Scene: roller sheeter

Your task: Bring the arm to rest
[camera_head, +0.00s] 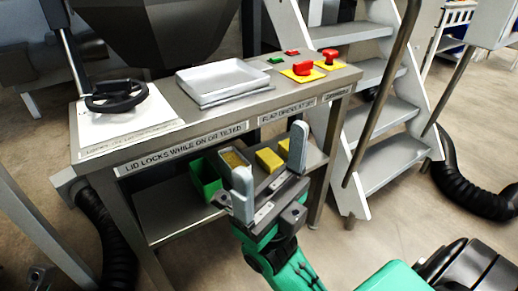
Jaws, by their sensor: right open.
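My right gripper (270,174) is in the lower middle of the head view, at the end of a green arm. Its two grey fingers are wide apart with nothing between them. It is in front of the steel control table (165,98), nearer to me than the lower shelf. It partly covers the things on that shelf. My left gripper is not in view.
On the table are a black handwheel (116,96), a grey tray (224,80) and red knobs (303,68) on yellow plates. A green bin (206,178) and yellow blocks (269,160) sit on the lower shelf. Steps (385,115) stand right. Floor at lower right is partly clear.

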